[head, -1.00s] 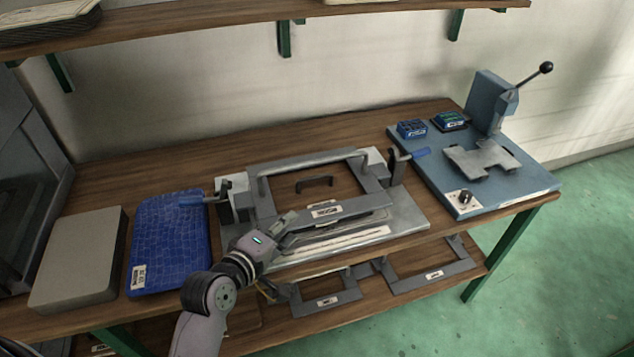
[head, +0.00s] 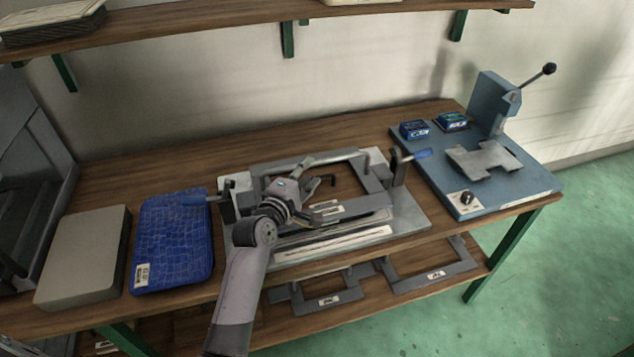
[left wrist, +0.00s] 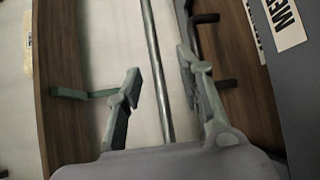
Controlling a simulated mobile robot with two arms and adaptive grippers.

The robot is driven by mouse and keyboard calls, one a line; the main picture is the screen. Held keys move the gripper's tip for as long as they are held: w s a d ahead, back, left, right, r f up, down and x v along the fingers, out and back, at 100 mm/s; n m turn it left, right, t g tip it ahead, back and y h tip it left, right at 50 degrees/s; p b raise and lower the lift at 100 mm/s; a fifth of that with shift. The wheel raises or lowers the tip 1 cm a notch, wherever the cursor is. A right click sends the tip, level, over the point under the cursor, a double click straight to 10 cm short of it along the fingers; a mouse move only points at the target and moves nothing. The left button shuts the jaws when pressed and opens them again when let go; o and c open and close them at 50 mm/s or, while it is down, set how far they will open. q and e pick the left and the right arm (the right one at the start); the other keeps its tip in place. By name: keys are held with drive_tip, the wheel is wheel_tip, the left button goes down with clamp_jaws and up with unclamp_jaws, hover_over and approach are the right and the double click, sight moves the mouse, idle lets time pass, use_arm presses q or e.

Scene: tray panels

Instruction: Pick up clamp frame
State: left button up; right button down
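The clamp frame (head: 375,184) is a grey rectangular frame with a metal bar handle (head: 335,158) along its far side and a white label on its near side. It lies on a flat metal base (head: 408,212) on the bench. My left gripper (head: 302,164) is over the far left part of the frame, at the handle, and hides part of both. In the left wrist view, my left gripper (left wrist: 160,66) is open, with the handle bar (left wrist: 154,60) running between its fingers. Contact with the bar cannot be told. My right gripper is out of view.
Blue-handled clamps (head: 228,200) stand at both sides of the frame. A blue panel (head: 172,245) and a grey panel (head: 85,258) lie to the left. A blue press (head: 490,110) stands right. More frames (head: 435,275) lie on the lower shelf. The bench behind is clear.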

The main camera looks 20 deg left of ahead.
sight(315, 164)
use_arm(q)
drive_tip(key=shift+r+x, duration=0.1)
drive_tip(key=shift+x, duration=1.25)
drive_tip(key=shift+r+x, duration=0.15)
drive_tip(key=shift+x, duration=1.2)
drive_tip(key=shift+c, duration=0.2)
clamp_jaws()
